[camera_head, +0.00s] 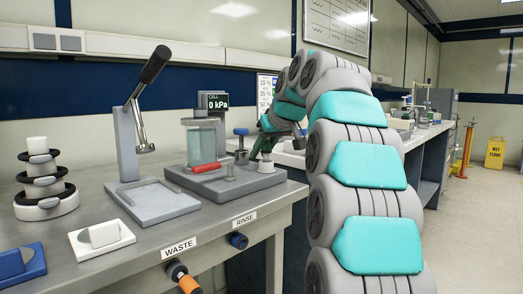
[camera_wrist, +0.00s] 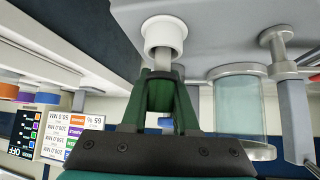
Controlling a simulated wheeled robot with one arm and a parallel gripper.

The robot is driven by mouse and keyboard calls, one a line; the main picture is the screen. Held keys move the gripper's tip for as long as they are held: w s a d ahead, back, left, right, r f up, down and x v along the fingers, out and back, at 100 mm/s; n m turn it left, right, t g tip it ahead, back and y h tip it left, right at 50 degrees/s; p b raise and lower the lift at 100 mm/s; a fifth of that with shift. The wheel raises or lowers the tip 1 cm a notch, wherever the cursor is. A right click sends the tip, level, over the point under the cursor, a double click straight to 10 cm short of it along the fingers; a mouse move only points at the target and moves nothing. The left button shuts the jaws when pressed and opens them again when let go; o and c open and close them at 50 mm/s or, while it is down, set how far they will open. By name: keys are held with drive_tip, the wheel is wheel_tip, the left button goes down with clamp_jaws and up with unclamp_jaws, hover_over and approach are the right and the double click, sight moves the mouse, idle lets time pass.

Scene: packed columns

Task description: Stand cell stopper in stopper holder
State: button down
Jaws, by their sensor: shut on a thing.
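My gripper (camera_wrist: 163,75) has green fingers closed on the cell stopper (camera_wrist: 163,69), a narrow grey stem with a dark band at the fingertips. The wrist view appears upside down, with the bench surface at the top. The stem points at the white, round stopper holder (camera_wrist: 165,35) and overlaps its opening. I cannot tell how deep it sits. In the head view, my gripper (camera_head: 261,145) is at the right end of the cell's base, and the stopper is mostly hidden there.
The glass cell (camera_head: 202,142) stands left of my gripper, with a red handle (camera_head: 207,167) in front. A blue-topped knob (camera_head: 241,132) and a short grey peg (camera_head: 231,170) are close by. A lever press (camera_head: 130,125) and a ringed stand (camera_head: 43,180) are farther left.

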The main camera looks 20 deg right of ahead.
sight(269, 144)
drive_tip(key=shift+f+b, duration=0.5)
drive_tip(key=shift+f, duration=0.2)
drive_tip(key=c, duration=0.6)
unclamp_jaws()
drive_tip(key=shift+r, duration=0.1)
drive_tip(key=v, duration=0.7)
drive_tip(key=shift+s+r, duration=0.25)
drive_tip(key=shift+s, duration=0.1)
